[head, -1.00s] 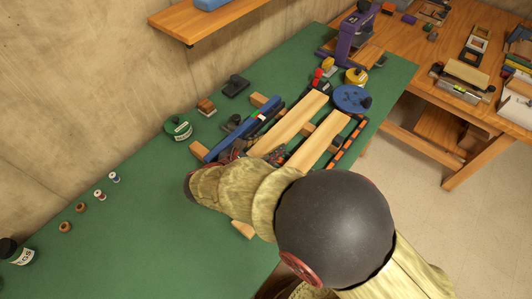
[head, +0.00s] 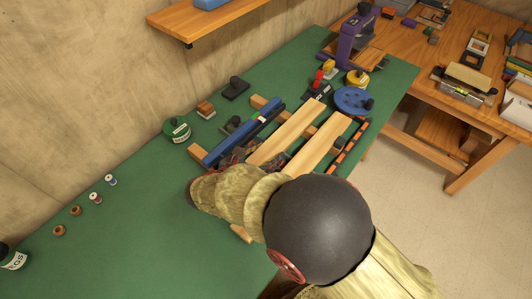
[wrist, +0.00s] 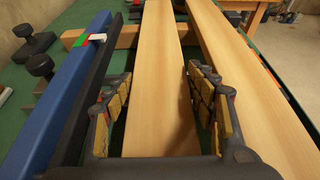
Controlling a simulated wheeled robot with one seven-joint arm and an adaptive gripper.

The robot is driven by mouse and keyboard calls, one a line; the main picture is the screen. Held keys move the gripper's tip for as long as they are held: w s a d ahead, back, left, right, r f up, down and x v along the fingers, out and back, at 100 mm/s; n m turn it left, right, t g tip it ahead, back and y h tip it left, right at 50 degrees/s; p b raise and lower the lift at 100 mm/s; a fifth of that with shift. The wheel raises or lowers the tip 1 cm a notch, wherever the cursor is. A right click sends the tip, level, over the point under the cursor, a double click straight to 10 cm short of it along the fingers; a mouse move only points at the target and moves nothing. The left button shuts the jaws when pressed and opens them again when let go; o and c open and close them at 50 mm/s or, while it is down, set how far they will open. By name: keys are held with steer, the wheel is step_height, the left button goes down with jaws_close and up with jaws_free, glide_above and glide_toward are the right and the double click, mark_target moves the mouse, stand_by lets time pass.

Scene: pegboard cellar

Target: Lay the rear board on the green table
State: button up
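The rear board (head: 287,132) is a long pale plank on the green table (head: 140,225), nearer the wall than a second pale board (head: 319,143). It lies across the far wooden crosspiece (head: 263,103); its near end is hidden by my arm. In the wrist view the rear board (wrist: 160,85) runs between the fingers of my gripper (wrist: 160,85). The gripper is open, with one finger at each long side and narrow gaps to the board. In the head view my arm mostly hides the gripper.
A blue level (head: 237,136) lies close along the wall side of the rear board. An orange-and-black strip (head: 347,148) lies beyond the front board. A blue disc (head: 352,100) and yellow tape (head: 357,78) stand near the far end. The table's left part is mostly clear.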

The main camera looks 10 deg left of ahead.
steer(key=o, duration=0.3)
